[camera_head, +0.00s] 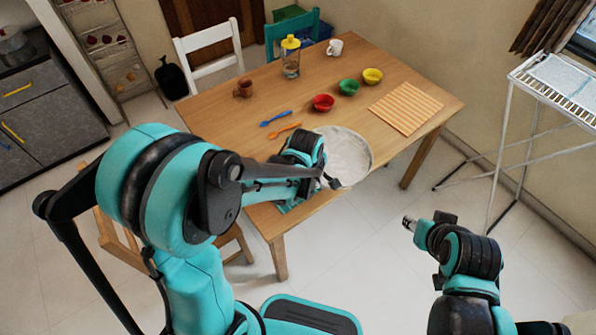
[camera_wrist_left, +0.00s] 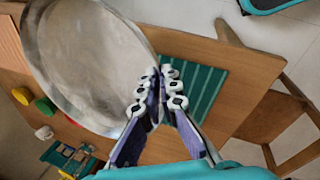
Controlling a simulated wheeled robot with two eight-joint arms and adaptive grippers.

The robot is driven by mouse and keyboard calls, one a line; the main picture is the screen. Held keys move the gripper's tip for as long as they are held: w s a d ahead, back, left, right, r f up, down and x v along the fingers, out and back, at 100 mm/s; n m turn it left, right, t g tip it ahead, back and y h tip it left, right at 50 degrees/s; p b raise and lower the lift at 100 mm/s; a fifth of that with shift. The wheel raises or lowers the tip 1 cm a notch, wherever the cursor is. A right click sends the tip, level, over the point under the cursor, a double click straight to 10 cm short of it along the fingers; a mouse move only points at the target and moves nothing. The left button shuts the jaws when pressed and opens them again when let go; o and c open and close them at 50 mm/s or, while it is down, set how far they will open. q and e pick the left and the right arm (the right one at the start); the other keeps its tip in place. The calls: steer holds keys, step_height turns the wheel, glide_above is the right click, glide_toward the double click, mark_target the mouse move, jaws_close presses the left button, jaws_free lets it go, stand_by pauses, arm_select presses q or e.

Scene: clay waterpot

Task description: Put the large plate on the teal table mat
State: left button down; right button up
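The large plate (camera_head: 348,158) is round and pale grey; it also fills the upper left of the left wrist view (camera_wrist_left: 85,60). My left gripper (camera_head: 330,181) is at its near rim. In the left wrist view its fingers (camera_wrist_left: 160,88) are on either side of the rim and close together, shut on it. The plate seems held above the table; the exact gap is unclear. The teal table mat (camera_wrist_left: 207,90) is striped and lies beside the plate, partly hidden by the fingers; in the head view my arm covers most of it. My right gripper (camera_head: 408,223) is off the table, its fingers unclear.
The wooden table (camera_head: 225,115) also bears red (camera_head: 323,103), green (camera_head: 348,87) and yellow (camera_head: 372,76) bowls, blue (camera_head: 276,118) and orange (camera_head: 284,131) utensils, a bottle (camera_head: 291,58), mugs and an orange striped mat (camera_head: 405,107). A wooden chair (camera_wrist_left: 270,125) stands near the teal mat.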

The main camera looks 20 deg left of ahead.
arm_select(q)
steer(key=a+f+b, duration=0.1)
steer(key=a+f, duration=0.1)
steer(key=a, duration=0.1)
steer(key=a+f+b, duration=0.1)
steer(key=a+f, duration=0.1)
steer(key=a, duration=0.2)
steer(key=a+f+b, duration=0.2)
steer(key=a+f, duration=0.1)
steer(key=a, duration=0.1)
steer(key=shift+s+a, duration=0.15)
steer(key=shift+a+f, duration=0.1)
step_height(320, 180, down, 4)
steer(key=shift+r+b, duration=0.1)
steer(key=shift+b, duration=1.05)
steer(key=shift+r, duration=0.1)
steer(key=c, duration=2.2)
jaws_free()
steer(key=o, duration=0.5)
